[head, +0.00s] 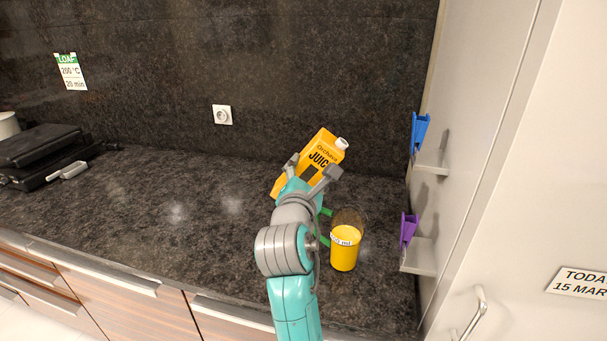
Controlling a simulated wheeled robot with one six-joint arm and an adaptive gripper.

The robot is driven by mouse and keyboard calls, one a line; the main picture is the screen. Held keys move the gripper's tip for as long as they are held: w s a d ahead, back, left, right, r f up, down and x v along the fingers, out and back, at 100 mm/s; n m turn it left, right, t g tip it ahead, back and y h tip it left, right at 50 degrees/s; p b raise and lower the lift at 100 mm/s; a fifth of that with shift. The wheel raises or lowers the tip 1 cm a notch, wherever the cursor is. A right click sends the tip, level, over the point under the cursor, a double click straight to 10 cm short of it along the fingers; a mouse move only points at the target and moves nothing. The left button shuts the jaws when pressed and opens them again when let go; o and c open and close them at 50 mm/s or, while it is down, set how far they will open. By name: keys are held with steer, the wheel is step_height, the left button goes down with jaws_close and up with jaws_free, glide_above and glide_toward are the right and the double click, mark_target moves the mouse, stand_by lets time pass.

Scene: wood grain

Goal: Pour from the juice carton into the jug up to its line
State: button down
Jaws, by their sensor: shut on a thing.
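The yellow juice carton (322,151) is tilted to the right above the dark counter, with its white cap end up at the upper right. My gripper (314,172) is shut on the carton, one finger on each side. The clear jug (346,247) stands upright on the counter, below and to the right of the carton. The jug's handle side is partly hidden by my arm. No stream of juice is visible between the carton and the jug.
A tall cabinet side (480,120) closes off the right, with a blue clip (419,132) and a purple clip (408,229) at small ledges. A black grill (45,153) stands far left. The counter's middle left is clear.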

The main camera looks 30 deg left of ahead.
steer(key=shift+w+d+r+n, duration=0.1)
steer(key=shift+d+r+n, duration=0.15)
steer(key=shift+n, duration=0.3)
steer(key=shift+w+d+r+n, duration=0.1)
steer(key=shift+d+n, duration=0.2)
steer(key=shift+n, duration=0.25)
steer(key=shift+d, duration=0.1)
steer(key=shift+w+d+n, duration=0.25)
steer(key=shift+d+n, duration=0.45)
steer(key=shift+n, duration=0.3)
steer(key=shift+w+d+n, duration=0.25)
steer(key=shift+d+n, duration=0.4)
steer(key=shift+n, duration=0.35)
steer(key=shift+f, duration=0.1)
steer(key=shift+w+d+f+n, duration=0.1)
steer(key=shift+d+n, duration=0.25)
steer(key=shift+n, duration=0.15)
